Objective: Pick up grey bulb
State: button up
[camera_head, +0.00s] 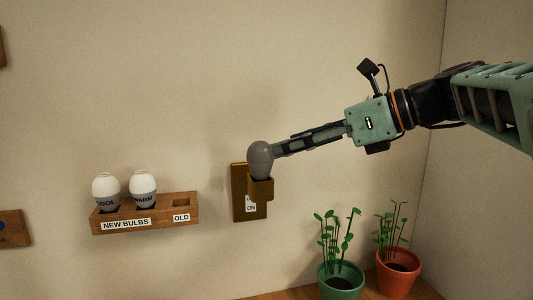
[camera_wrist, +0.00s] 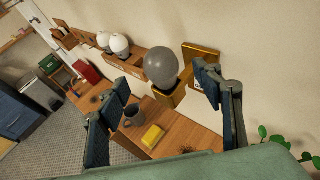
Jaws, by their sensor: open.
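The grey bulb (camera_head: 260,158) sits upright in a brass wall fixture (camera_head: 239,200) marked ON. In the wrist view the grey bulb (camera_wrist: 161,66) shows beyond and between the spread fingers. My gripper (camera_head: 274,151) reaches in from the right, its fingertips close to the right side of the bulb in the head view. In the wrist view my gripper (camera_wrist: 162,90) is open with nothing between its pads. I cannot tell whether a fingertip touches the bulb.
A wooden wall rack (camera_head: 160,220) left of the fixture holds two white bulbs, COOL (camera_head: 106,191) and WARM (camera_head: 143,188); its OLD slot (camera_head: 181,203) is empty. Potted plants (camera_head: 340,280) (camera_head: 397,271) stand below right. A mug (camera_wrist: 135,115) and yellow block (camera_wrist: 153,136) are on the surface below.

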aim_at(261, 155)
jog(key=x, duration=0.8)
jog(key=shift+d+f, duration=0.1)
jog(key=shift+f, duration=0.1)
jog(key=shift+s, duration=0.1)
jog(key=c, duration=1.3)
